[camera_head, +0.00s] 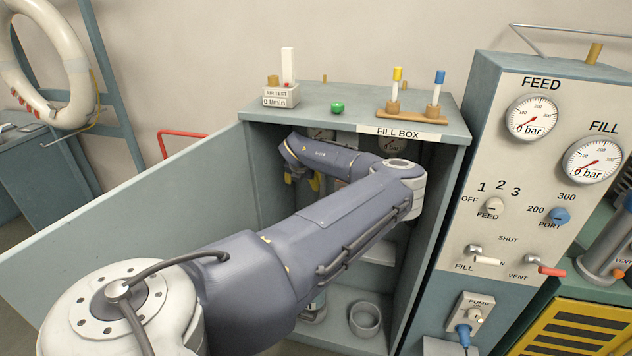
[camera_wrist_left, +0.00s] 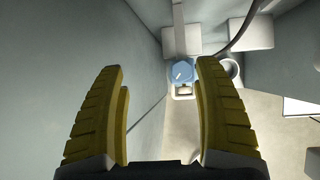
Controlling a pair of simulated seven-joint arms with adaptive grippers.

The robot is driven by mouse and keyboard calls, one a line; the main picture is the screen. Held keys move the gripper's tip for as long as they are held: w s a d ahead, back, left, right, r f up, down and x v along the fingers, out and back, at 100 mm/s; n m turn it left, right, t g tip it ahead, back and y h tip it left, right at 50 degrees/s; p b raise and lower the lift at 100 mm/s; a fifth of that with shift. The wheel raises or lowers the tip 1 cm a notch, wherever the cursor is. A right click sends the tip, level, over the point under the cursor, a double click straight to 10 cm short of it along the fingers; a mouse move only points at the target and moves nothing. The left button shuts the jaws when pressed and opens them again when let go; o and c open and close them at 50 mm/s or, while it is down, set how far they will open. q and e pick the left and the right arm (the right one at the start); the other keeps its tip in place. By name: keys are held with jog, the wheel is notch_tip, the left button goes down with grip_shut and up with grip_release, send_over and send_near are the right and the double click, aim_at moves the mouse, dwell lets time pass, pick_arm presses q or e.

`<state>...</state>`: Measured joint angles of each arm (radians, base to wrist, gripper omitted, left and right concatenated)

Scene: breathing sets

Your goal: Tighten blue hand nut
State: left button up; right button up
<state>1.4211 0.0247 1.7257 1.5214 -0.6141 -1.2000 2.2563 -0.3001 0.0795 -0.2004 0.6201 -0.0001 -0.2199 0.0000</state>
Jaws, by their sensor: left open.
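A blue rounded piece with a short white mark on top, which looks like the blue hand nut (camera_wrist_left: 182,73), shows in the left wrist view. It sits on a pale fitting beyond my fingertips, slightly right of the middle between them. My left gripper (camera_wrist_left: 160,68) is open and empty, with its two yellow fingers apart and not touching the nut. In the head view my left gripper (camera_head: 303,179) is inside the fill box (camera_head: 455,132), mostly hidden by my own arm. I cannot make out the nut there. My right gripper is in neither view.
The open cabinet door (camera_head: 120,220) stands on the left, and its side walls are close around my arm. A grey cup (camera_head: 366,318) stands on the cabinet floor. The gauge panel (camera_head: 500,225) is on the right.

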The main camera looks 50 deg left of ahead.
pick_arm(q)
jog(key=s+d+f+n+g+h, duration=0.1)
jog(key=s+d+n+h, duration=0.15)
jog(key=d, duration=0.25)
jog(key=shift+m+y, duration=0.25)
jog(key=shift+m, duration=0.2)
jog(key=x, duration=1.7)
jog(key=shift+s+a+f, duration=0.1)
jog(key=shift+s+f, duration=0.05)
jog(key=shift+s, duration=0.1)
jog(key=c, duration=1.3)
